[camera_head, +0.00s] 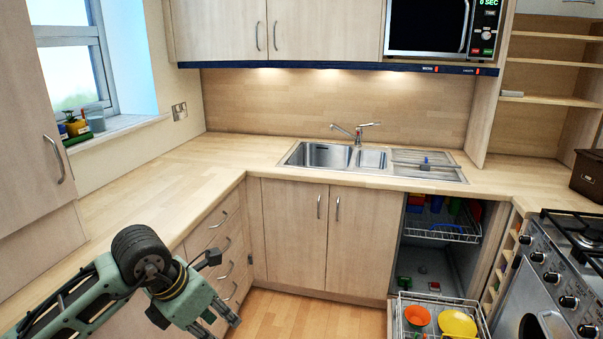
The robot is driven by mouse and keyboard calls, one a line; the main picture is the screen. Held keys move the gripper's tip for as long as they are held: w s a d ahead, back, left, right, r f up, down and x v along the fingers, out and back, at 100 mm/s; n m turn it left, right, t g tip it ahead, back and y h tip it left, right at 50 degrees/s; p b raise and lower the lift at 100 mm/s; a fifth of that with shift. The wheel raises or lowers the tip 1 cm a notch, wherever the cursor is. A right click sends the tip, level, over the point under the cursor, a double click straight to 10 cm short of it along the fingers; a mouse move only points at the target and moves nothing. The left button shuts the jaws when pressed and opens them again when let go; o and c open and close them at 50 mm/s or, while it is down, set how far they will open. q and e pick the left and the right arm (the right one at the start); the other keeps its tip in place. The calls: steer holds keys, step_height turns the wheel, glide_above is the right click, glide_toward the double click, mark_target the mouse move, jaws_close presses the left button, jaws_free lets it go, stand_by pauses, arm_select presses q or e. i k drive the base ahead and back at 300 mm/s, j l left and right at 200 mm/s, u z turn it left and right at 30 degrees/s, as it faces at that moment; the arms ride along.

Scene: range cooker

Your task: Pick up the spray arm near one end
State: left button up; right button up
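A small dark blue-grey piece (425,163) lies on the ribbed drainer (428,175) to the right of the sink. It may be the spray arm, but it is too small to tell for sure. My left gripper (205,318) is at the lower left, in front of the drawers and far from that piece. Its fingers point down and away, and their gap does not show clearly. I see nothing held in it. My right gripper is out of view.
An open dishwasher (428,262) has its lower rack (400,315) pulled out, holding an orange bowl (417,316) and a yellow bowl (457,323). A range cooker (545,290) stands at the right. The left worktop (150,190) is clear.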

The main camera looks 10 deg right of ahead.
mark_target(425, 165)
steer(key=i+z, duration=0.15)
steer(key=i, duration=0.3)
steer(key=i+z, duration=0.15)
steer(key=i, duration=0.3)
steer(key=i+j+z, duration=0.15)
steer(key=i, duration=0.35)
steer(key=i+j+z, duration=0.1)
steer(key=i, duration=0.35)
steer(key=i+j+z, duration=0.15)
steer(key=i, duration=0.25)
steer(key=i+j+z, duration=0.2)
steer(key=i+z, duration=0.3)
steer(key=i+j+z, duration=0.45)
steer(key=i, duration=0.25)
steer(key=i+j+z, duration=0.5)
steer(key=j, duration=0.15)
